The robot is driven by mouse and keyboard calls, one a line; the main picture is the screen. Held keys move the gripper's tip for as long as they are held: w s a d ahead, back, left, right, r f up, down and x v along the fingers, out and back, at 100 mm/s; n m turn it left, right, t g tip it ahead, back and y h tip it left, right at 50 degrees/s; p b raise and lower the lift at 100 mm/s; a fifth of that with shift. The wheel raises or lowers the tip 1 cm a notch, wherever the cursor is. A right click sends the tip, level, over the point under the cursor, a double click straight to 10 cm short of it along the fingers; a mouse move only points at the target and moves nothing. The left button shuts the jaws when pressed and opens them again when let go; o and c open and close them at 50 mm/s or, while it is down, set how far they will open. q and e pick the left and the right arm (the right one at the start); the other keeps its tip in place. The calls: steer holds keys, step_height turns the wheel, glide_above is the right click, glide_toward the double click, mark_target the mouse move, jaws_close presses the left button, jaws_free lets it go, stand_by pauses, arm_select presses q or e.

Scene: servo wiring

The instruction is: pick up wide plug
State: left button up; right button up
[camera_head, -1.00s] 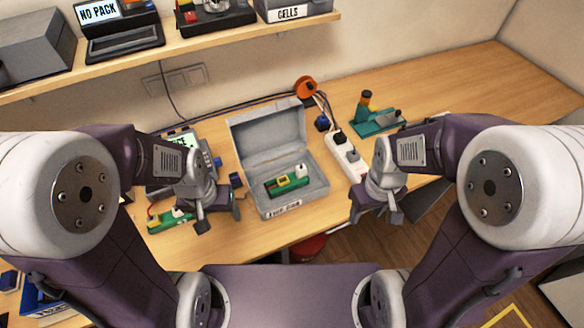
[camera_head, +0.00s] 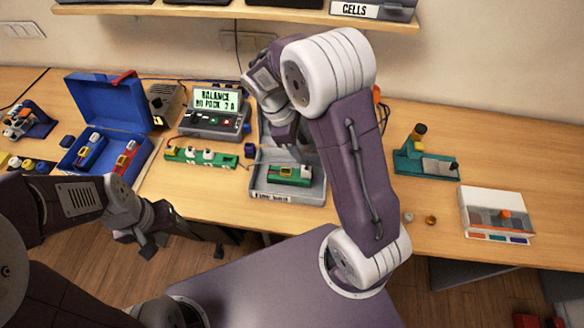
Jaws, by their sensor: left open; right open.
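I cannot tell for sure which piece is the wide plug. A small dark blue plug-like block (camera_head: 250,150) lies on the table between the green strip and the grey case. A green strip with white connectors (camera_head: 203,157) lies left of it. The open grey case (camera_head: 262,196) holds a green board (camera_head: 290,175). My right gripper (camera_head: 293,140) is open above the back of this case, partly hidden by its own arm. My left gripper (camera_head: 160,243) is open and empty in front of the table's front edge, apart from the objects.
A charger (camera_head: 212,124) reading "BALANCE NO PACK 2 A" stands behind the strip. An open blue box (camera_head: 112,100) is at left. A teal stand (camera_head: 425,165) and a white tray with coloured labels (camera_head: 495,212) are at right. The table between case and tray is mostly clear.

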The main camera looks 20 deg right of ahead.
mark_target(306, 169)
steer(key=f, duration=0.2)
steer(key=s+f, duration=0.1)
steer(key=f, duration=0.2)
steer(key=shift+d+p, duration=0.2)
steer(key=shift+p, duration=0.1)
steer(key=x, duration=0.5)
steer(key=shift+w+a+f+p, duration=0.15)
steer(key=shift+a+f+p, duration=0.1)
steer(key=shift+p, duration=0.15)
jaws_close()
